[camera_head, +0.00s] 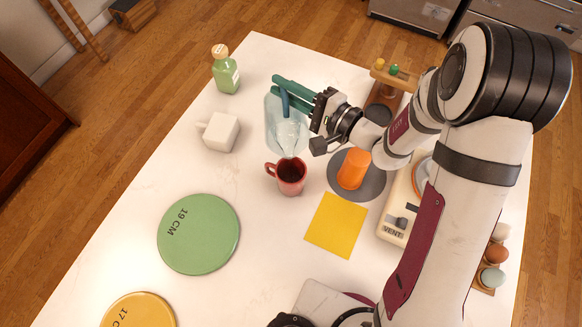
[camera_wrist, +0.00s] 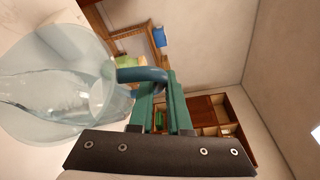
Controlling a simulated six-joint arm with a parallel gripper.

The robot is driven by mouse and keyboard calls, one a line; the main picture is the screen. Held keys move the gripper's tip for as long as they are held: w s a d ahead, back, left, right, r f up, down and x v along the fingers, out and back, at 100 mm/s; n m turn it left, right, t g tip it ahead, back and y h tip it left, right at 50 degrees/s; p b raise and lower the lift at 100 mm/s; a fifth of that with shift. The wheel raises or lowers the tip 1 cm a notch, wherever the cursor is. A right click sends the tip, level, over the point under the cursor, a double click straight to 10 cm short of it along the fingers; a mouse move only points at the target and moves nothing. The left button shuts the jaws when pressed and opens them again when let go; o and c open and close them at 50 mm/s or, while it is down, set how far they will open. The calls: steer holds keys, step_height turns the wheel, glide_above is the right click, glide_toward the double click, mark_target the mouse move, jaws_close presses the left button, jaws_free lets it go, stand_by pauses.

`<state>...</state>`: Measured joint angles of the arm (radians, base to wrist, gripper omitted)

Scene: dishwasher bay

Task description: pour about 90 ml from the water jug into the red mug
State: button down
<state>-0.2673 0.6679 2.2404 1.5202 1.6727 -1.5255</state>
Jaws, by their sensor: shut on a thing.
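The clear water jug (camera_head: 273,118), with a blue-teal handle (camera_head: 284,103), is held tilted, its lower end just above the red mug (camera_head: 291,181). It also shows in the wrist view (camera_wrist: 40,60), where water (camera_wrist: 40,92) lies inside it. My gripper (camera_head: 276,84) is shut on the jug's handle; its teal fingers also show in the wrist view (camera_wrist: 165,100). The red mug stands upright on the table with a dark inside. I cannot tell its water level or whether a stream is falling.
A white mug (camera_head: 221,132) and a green bottle (camera_head: 226,72) stand left of the jug. An orange cup (camera_head: 354,169) is on a grey disc (camera_head: 372,187), right of the red mug. A yellow square (camera_head: 337,224) and a green disc (camera_head: 199,234) lie in front.

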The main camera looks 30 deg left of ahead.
steer(key=shift+s+d+r, duration=0.25)
steer(key=shift+s+d, duration=0.05)
steer(key=shift+s, duration=0.2)
steer(key=shift+w, duration=0.1)
steer(key=shift+m+g+h, duration=0.5)
steer(key=shift+m+h, duration=0.3)
steer(key=shift+h, duration=0.1)
steer(key=w+a+f, duration=0.2)
steer(key=w+f, duration=0.1)
steer(key=shift+w+a, duration=0.2)
steer(key=shift+a, duration=0.05)
steer(key=shift+w+a+f+m+g+h, duration=0.15)
steer(key=shift+w+f+m+h, duration=0.1)
steer(key=shift+f, duration=0.2)
steer(key=shift+w+a+f+m+g+h, duration=0.2)
steer(key=shift+f+h, duration=0.1)
steer(key=shift+f, duration=0.15)
steer(key=shift+w+a+f+m+g+h, duration=0.15)
steer(key=shift+w+f+h, duration=0.1)
steer(key=shift+f, duration=0.2)
